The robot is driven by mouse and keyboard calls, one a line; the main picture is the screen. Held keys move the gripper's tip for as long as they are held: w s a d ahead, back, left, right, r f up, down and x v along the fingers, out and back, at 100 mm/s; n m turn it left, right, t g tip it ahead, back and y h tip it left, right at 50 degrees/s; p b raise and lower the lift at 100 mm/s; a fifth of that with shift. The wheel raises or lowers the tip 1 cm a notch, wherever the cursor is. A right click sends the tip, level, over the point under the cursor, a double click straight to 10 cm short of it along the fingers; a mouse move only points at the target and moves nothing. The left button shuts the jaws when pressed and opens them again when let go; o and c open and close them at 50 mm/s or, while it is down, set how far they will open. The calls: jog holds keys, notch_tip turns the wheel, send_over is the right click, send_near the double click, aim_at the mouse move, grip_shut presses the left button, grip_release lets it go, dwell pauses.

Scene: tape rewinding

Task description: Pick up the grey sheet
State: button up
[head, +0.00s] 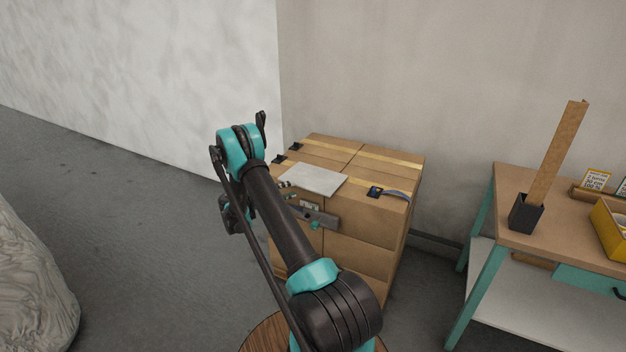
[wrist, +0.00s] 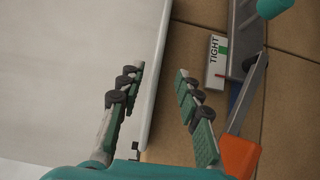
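The grey sheet (head: 314,179) lies flat on top of the stacked cardboard boxes, at their near left edge. In the wrist view the sheet (wrist: 70,65) fills the left side as a pale panel, its straight edge running between my fingers. My gripper (wrist: 159,72) is open, with one finger over the sheet's side of the edge and the other on the cardboard side. I cannot tell whether either finger touches the sheet. In the head view my arm hides most of the gripper.
The boxes (head: 372,225) carry yellow tape and black clips. A tool with a "TIGHT" label (wrist: 216,62) and an orange part sits close to my right finger. A workbench (head: 480,215) stands to the right.

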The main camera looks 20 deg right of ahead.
aim_at(299, 187)
jog(key=d, duration=0.4)
jog(key=shift+d+r, duration=0.2)
jog(key=shift+d, duration=0.05)
jog(key=shift+c, duration=0.4)
grip_shut()
